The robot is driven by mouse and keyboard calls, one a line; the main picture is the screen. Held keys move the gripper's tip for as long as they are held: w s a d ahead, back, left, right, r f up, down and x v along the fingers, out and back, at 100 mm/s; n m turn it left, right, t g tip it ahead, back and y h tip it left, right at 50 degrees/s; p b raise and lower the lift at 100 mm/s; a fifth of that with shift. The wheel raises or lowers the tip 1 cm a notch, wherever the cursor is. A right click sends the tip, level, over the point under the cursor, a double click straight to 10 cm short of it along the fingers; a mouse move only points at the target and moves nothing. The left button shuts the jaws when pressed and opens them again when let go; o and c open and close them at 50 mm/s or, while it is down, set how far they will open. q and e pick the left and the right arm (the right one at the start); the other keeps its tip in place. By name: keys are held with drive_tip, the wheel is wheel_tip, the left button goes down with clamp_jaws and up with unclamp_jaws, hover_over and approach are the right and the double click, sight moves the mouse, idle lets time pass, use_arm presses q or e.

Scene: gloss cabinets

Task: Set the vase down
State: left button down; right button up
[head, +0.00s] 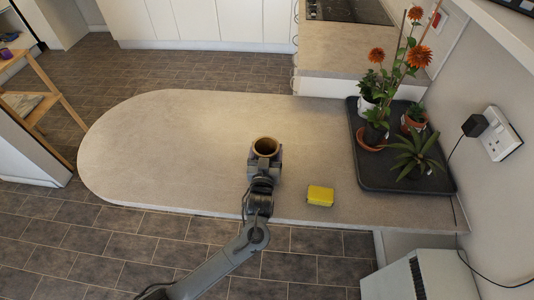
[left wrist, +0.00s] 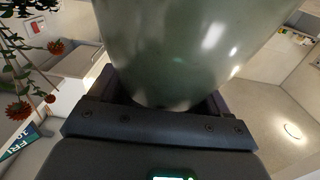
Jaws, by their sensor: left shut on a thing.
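The vase (head: 265,146) shows in the head view as a round brown-rimmed mouth seen from above, over the front middle of the counter (head: 180,145). It looks upright. In the left wrist view the vase (left wrist: 180,45) is a large glossy grey-green body filling the top middle. My left gripper (head: 264,160) is shut on the vase, with its jaws around the body below the rim. The base of the vase is hidden, so I cannot tell whether it touches the counter. My right gripper is not in view.
A yellow sponge-like block (head: 320,196) lies right of the gripper near the front edge. A dark tray (head: 440,182) with several potted plants stands at the right. The rounded left half of the counter is clear. A wall socket (head: 500,135) with a plug is at far right.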

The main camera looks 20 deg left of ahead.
use_arm(q)
drive_tip(key=shift+w+r, duration=0.1)
drive_tip(key=shift+r, duration=0.1)
drive_tip(key=shift+f, duration=0.15)
unclamp_jaws()
drive_tip(key=shift+f, duration=0.1)
